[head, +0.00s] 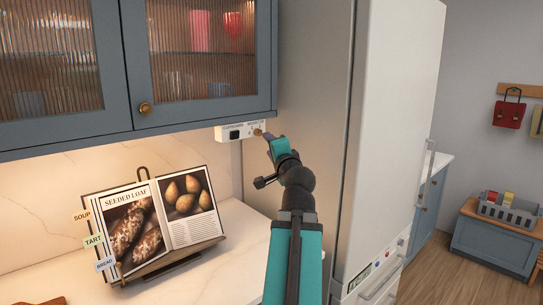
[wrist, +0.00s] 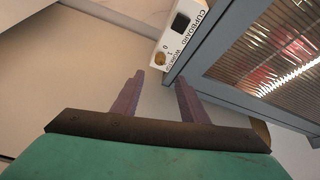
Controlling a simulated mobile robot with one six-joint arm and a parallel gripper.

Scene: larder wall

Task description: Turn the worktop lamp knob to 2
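A white switch box (head: 238,131) is fixed under the wall cupboard's right end. In the wrist view the box (wrist: 190,38) shows a black switch marked CUPBOARD and a brass knob (wrist: 160,59), its label partly readable as WORKTOP, with the figures 0 and 1 beside it. Which figure the knob points at is too small to tell. My gripper (wrist: 160,78) is open and empty, its two fingers apart, with the knob just beyond and between the tips in the picture. In the head view my gripper (head: 265,138) is close to the knob (head: 257,132); contact cannot be made out.
The blue cupboard (head: 200,107) with ribbed glass doors is directly above and beside the box. A tall fridge (head: 395,120) stands close on the right. A recipe book (head: 150,225) on a stand is on the worktop (head: 225,265) below.

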